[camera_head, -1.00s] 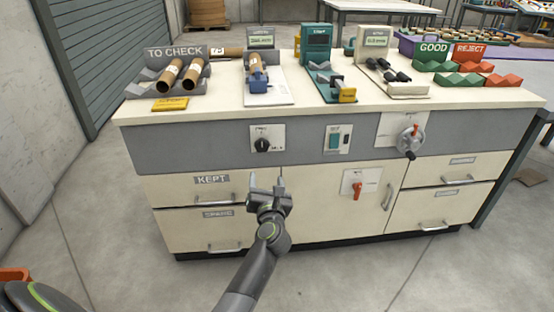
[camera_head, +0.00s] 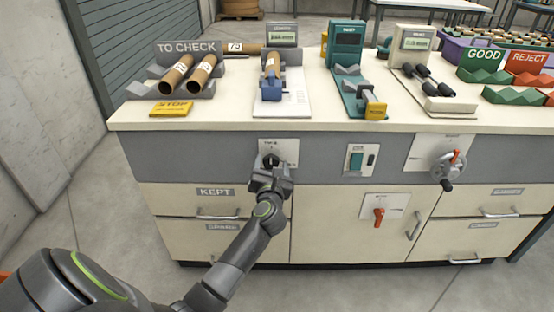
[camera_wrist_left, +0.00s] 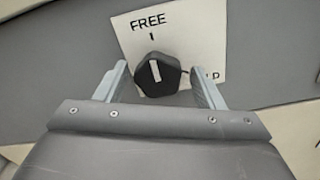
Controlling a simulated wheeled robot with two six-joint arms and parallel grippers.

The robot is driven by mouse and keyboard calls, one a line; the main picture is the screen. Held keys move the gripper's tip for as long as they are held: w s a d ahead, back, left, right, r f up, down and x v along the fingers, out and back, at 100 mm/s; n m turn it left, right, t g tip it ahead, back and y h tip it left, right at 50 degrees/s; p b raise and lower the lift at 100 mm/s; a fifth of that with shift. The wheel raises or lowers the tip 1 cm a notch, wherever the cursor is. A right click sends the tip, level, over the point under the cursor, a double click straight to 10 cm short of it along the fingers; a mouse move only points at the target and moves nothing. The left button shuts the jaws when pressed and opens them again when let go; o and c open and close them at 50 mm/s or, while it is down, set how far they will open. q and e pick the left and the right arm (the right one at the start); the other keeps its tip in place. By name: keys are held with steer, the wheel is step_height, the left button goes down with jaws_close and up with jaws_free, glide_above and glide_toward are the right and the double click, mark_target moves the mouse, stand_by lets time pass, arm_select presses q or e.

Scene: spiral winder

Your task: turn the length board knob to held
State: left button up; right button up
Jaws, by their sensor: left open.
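The length board knob (camera_wrist_left: 157,73) is a black knob with a white pointer line on a white plate (camera_wrist_left: 190,35) on the cabinet front. The plate reads FREE at the top and, partly hidden, a word ending in LD at the right. The white line points up, roughly toward FREE. My left gripper (camera_wrist_left: 160,85) is open, with one finger on each side of the knob; contact is not clear. In the head view the knob (camera_head: 270,160) is partly behind my left gripper (camera_head: 272,170). The length board (camera_head: 283,95) stands above on the worktop with a tube (camera_head: 272,66) on it. My right gripper is not in view.
A switch panel (camera_head: 361,160) and a crank wheel (camera_head: 448,166) are to the right on the same front. A red handle (camera_head: 379,212) is on the door below. The KEPT drawer (camera_head: 160,200) is below left. Tubes lie in the TO CHECK rack (camera_head: 197,88).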

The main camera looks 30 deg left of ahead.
arm_select(q)
steer(key=shift+a, duration=0.1)
steer(key=shift+r, duration=0.1)
steer(key=shift+c, duration=0.2)
steer(key=c, duration=0.9)
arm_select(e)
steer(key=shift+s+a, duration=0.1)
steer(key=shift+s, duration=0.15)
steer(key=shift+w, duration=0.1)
